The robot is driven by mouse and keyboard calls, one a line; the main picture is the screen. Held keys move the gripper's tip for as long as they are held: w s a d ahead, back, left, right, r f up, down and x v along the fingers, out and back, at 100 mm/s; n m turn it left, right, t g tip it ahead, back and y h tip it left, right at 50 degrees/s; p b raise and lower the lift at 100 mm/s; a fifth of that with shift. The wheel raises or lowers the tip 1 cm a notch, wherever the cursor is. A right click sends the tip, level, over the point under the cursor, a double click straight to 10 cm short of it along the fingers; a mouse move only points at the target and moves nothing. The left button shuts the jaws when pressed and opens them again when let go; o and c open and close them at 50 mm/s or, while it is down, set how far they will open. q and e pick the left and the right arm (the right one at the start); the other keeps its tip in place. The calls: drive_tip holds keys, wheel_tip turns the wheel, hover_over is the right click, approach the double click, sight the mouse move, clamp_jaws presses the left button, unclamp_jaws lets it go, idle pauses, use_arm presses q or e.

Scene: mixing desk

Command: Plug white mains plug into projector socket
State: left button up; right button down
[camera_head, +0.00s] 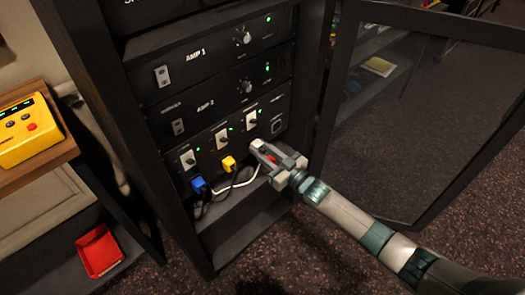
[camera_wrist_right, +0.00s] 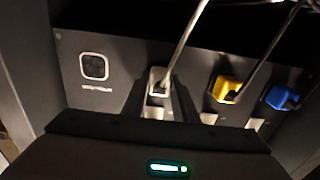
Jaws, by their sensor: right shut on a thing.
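The white mains plug (camera_wrist_right: 158,82) shows in the right wrist view at the face of the power panel, with its white cable running up. It is in line with the yellow and blue plugs, at the third socket position. I cannot tell how far it is in. In the head view my right gripper (camera_head: 260,150) is shut on it at the panel's lower right and mostly hides it; the white cable (camera_head: 235,185) loops left below. The projector socket's label is not readable. My left gripper is not in view.
A yellow plug (camera_head: 228,163) and a blue plug (camera_head: 198,184) sit in the panel to the left, with dark cables hanging. Switches with green lights are above. A square inlet (camera_head: 277,124) is at the right. The open rack door (camera_head: 420,110) stands to the right of my arm.

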drive_tip(key=shift+w+a, duration=0.2)
drive_tip(key=shift+w, duration=0.05)
drive_tip(key=c, duration=1.3)
unclamp_jaws()
drive_tip(key=shift+c, duration=0.2)
drive_tip(key=shift+s+d, duration=0.1)
drive_tip(key=shift+s, duration=0.05)
drive_tip(key=v, duration=1.7)
drive_tip(key=shift+f, duration=0.15)
